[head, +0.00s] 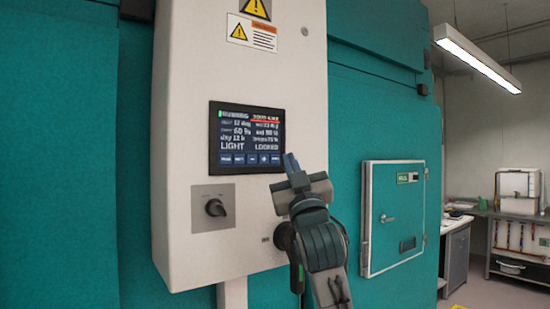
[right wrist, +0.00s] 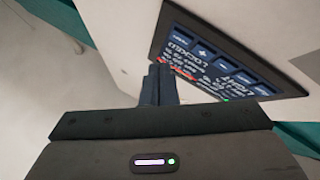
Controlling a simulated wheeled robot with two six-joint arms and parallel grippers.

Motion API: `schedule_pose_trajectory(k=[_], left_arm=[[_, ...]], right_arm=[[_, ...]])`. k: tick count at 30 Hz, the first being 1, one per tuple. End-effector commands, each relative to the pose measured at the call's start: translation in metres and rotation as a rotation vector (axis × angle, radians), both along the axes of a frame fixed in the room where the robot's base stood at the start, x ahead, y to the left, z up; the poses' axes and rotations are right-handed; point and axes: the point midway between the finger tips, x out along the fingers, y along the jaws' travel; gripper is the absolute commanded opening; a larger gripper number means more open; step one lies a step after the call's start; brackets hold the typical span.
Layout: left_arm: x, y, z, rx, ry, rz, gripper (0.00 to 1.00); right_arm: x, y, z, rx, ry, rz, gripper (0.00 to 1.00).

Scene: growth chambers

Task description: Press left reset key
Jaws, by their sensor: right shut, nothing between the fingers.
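A dark touch screen (head: 246,137) is set in a pale control box. It shows LIGHT and LOCKED, with a row of several small blue keys (head: 250,159) along its bottom edge. The key labels are too small to read for certain, so I cannot tell which is the reset key. My right gripper (head: 290,163) is shut and empty, its fingertips by the screen's lower right corner. In the right wrist view the shut fingers (right wrist: 158,84) point towards the box, with the screen (right wrist: 215,60) upside down beside them. I cannot tell whether they touch it. My left gripper is not in view.
A rotary knob (head: 214,207) on a grey plate sits below the screen. Warning labels (head: 252,30) are above it. A teal chamber wall surrounds the box, with a small hatch door (head: 393,217) at right. A bench stands farther back.

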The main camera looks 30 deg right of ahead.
Motion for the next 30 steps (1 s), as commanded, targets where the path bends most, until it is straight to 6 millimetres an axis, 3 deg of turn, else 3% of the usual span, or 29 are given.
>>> schedule_pose_trajectory(k=[9,30], left_arm=[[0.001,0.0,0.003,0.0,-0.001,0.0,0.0],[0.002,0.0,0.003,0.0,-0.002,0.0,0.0]], right_arm=[[0.019,0.001,0.0,0.001,0.0,-0.001,0.0],[0.019,0.001,0.0,0.0,0.0,-0.001,0.0]])
